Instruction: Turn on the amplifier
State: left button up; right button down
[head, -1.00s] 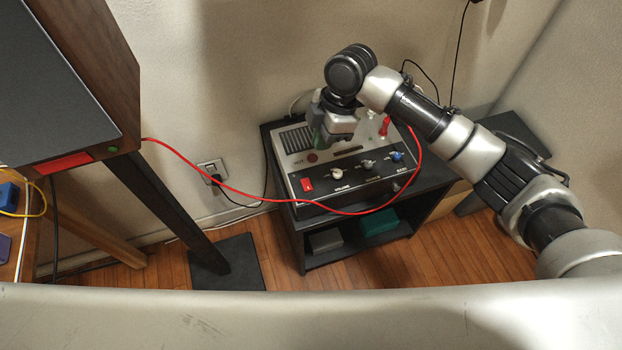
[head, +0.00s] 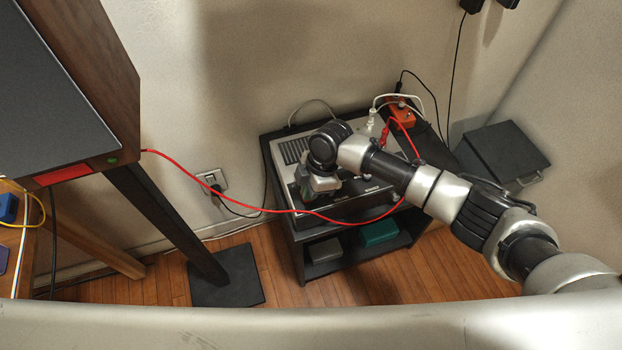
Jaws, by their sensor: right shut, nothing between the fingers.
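The amplifier (head: 287,172), a grey and black box with a vent grille, sits on top of a small black stand (head: 291,225) against the wall. My right gripper (head: 312,197) is over the front left of the amplifier's control panel, shut and empty. It hides the red power switch and the knobs near it, so I cannot tell whether it touches the switch or which way the switch is set. My right arm covers much of the panel's right side. My left gripper is not in view.
A wall socket (head: 212,181) holds a black plug. A dark box (head: 503,150) is at right. Wooden floor shows in front.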

jog(key=shift+f, duration=0.15)
jog(key=shift+s+f, duration=0.25)
jog(key=shift+f, duration=0.1)
jog(key=shift+w, duration=0.15)
jog(key=shift+w+a+r+b, duration=0.15)
jog(key=shift+w+b, duration=0.05)
jog(key=shift+w, duration=0.15)
jog(key=shift+w+a+r+b, duration=0.1)
jog(key=shift+w+b, duration=0.05)
jog(key=shift+w, duration=0.2)
jog(key=shift+r, duration=0.15)
